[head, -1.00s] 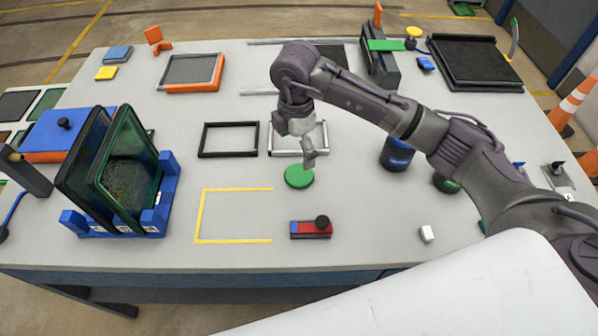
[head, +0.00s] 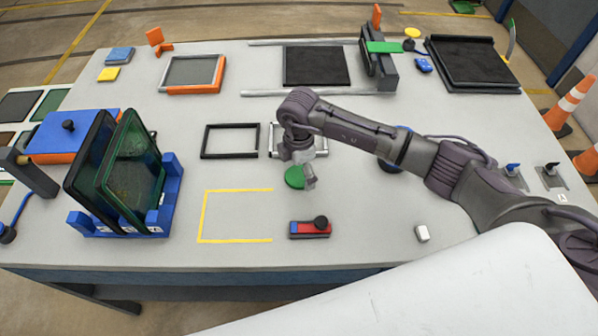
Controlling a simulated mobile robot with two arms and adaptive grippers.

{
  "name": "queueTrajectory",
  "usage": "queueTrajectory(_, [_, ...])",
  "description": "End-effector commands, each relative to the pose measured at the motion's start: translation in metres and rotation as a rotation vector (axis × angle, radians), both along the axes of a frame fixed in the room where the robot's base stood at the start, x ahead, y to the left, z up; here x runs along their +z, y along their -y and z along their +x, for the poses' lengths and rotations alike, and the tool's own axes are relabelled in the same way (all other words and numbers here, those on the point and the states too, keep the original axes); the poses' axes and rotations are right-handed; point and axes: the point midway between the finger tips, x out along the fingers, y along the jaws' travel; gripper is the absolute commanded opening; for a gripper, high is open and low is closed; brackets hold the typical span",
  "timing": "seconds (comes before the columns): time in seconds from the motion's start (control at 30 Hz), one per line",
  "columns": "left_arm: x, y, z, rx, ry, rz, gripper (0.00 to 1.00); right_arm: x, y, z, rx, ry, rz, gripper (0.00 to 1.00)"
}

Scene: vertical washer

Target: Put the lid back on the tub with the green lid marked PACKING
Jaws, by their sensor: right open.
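The green lid (head: 293,177) lies flat on the grey table near the middle. No lettering can be read on it. My right gripper (head: 309,183) points down at the lid's right side and covers part of its edge. It is open, and I cannot tell whether it touches the lid. A blue tub (head: 402,131) stands to the right, mostly hidden behind my right forearm. No tub marked PACKING can be made out. My left gripper is not in view.
A black frame (head: 230,126) and a light frame (head: 274,145) lie behind. A blue rack (head: 172,190) holds dark panels at left. A white cube (head: 422,233) lies right. The yellow-marked area is clear.

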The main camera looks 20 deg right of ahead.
Motion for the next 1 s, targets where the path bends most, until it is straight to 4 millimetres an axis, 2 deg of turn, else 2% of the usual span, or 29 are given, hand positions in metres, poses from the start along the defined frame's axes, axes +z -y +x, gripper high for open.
queueTrajectory(0.1, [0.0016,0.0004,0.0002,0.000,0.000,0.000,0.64,-0.0069,0.0002,-0.0006,0.000,-0.001,-0.001,1.00])
queueTrajectory(0.4, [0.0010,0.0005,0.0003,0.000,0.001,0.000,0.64,-0.0073,0.0003,-0.0001,0.000,0.000,-0.001,1.00])
queueTrajectory(0.43, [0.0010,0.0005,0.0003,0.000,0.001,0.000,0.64,-0.0073,0.0003,-0.0001,0.000,0.000,-0.001,0.98])
queueTrajectory(0.63, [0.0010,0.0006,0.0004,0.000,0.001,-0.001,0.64,-0.0070,0.0004,-0.0001,0.000,0.000,-0.001,0.65])
queueTrajectory(0.8, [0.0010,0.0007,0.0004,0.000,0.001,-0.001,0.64,-0.0072,0.0005,-0.0002,-0.001,0.000,-0.001,0.60])
queueTrajectory(1.0, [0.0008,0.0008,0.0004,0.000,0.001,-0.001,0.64,-0.0073,0.0006,-0.0004,-0.001,-0.001,-0.001,0.60])
